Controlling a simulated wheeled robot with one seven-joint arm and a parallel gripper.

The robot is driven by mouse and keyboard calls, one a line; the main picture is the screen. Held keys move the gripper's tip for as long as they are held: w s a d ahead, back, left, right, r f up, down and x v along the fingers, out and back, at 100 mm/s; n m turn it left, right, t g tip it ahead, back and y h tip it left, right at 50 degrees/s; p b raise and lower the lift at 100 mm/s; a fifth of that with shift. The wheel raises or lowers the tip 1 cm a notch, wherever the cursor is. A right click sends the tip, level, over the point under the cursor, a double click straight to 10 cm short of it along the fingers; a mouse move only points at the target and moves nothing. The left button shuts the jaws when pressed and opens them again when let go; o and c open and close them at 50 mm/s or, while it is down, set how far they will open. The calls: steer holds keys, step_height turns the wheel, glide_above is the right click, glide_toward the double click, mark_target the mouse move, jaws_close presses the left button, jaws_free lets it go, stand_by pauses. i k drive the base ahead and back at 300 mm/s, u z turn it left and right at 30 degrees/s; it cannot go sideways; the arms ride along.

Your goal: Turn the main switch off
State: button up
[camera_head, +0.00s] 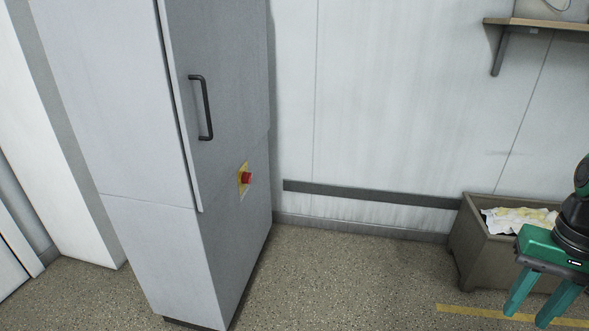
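A red switch knob (247,178) on a yellow plate (241,170) sits on the right-hand face of a tall grey cabinet (230,240), below and to the right of its dark door handle (206,108). The knob's exact setting is too small to tell. My gripper (528,308) is at the lower right edge, far from the switch. Its two green fingers point down and stand apart, with nothing seen between them. Part of my arm is cut off by the picture's edge.
A brown bin (480,252) with crumpled pale cloth or paper (515,220) stands behind my gripper. A shelf (540,24) is on the wall at upper right. A yellow line (470,312) marks the floor. The speckled floor (340,270) between cabinet and bin is clear.

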mark_target(245, 177)
steer(key=z, duration=0.05)
steer(key=i, duration=0.95)
steer(key=u, duration=0.25)
